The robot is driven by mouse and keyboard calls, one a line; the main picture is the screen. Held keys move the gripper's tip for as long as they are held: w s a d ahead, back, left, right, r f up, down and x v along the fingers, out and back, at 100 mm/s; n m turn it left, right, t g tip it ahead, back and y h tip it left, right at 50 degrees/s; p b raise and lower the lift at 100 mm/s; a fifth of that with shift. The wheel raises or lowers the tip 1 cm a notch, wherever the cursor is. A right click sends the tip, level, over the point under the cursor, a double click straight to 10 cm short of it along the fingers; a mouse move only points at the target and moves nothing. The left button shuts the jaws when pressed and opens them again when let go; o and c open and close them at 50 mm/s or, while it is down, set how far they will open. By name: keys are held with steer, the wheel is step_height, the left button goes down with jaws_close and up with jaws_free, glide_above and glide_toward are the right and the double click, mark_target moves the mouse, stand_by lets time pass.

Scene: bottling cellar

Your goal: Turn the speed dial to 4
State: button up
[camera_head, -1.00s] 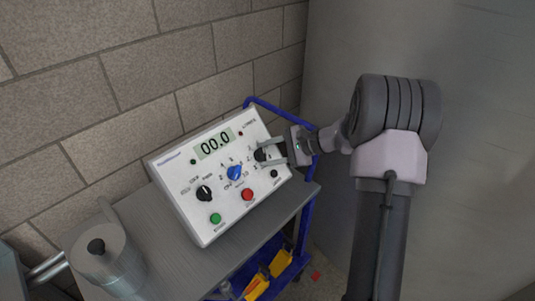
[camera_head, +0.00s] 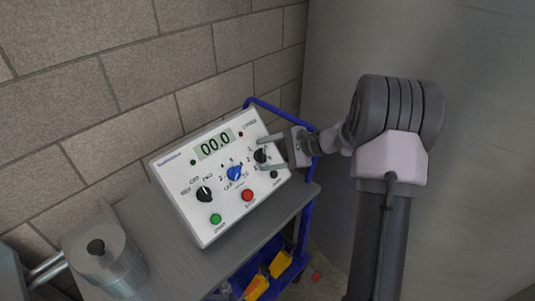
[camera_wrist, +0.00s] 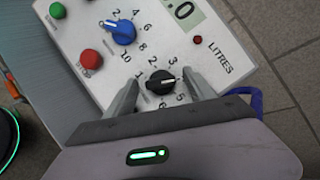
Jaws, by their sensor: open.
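The white control box (camera_head: 180,205) stands tilted on the cart top. A black dial (camera_wrist: 160,82) with numbers 2, 3, 5 and 6 readable around it sits at the box's right side; it also shows in the head view (camera_head: 260,156). Its name label cannot be read. Its white pointer line points right in the wrist view, between the 3 and the 5; the 4 is hidden by a finger. My gripper (camera_head: 268,153) is open, one finger on either side of this dial, with gaps visible in the wrist view (camera_wrist: 162,79).
A blue dial (camera_head: 235,174), a black FWD/REV knob (camera_head: 204,194), a green button (camera_head: 215,219) and a red button (camera_head: 247,195) share the panel. The display (camera_head: 215,144) reads 00.0. A metal canister (camera_head: 108,262) stands at left. A brick wall is behind.

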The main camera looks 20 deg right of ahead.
steer(key=p+v, duration=0.4)
steer(key=v, duration=0.8)
